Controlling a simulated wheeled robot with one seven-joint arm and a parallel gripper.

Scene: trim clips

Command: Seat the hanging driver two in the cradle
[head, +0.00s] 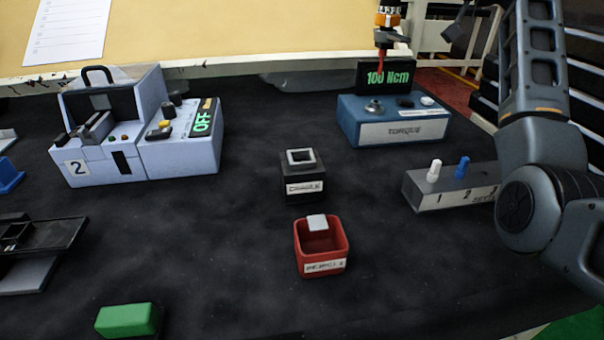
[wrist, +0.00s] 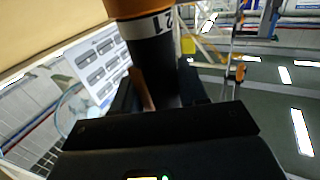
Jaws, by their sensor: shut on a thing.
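The cradle (head: 303,187) is a small black block with a pale-rimmed square opening on top and a white label; its opening looks empty. In the wrist view, my gripper (wrist: 158,95) has its dark fingers on either side of a driver (wrist: 140,10) with an orange body, a white numbered band and a black lower part. The gripper is shut on it. The band's number is only partly readable. In the head view my arm rises at the right and the gripper itself is out of frame. An orange and black tool end (head: 388,18) with a red tip hangs at the top, above the torque box.
A blue torque box (head: 395,130) reading 100 Ncm stands behind right of the cradle. A grey numbered block (head: 450,188) holds white and blue pegs. A red bin (head: 322,262) stands just in front of the cradle. A pale machine marked 2 (head: 110,150) reads OFF. Dark mat lies clear between them.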

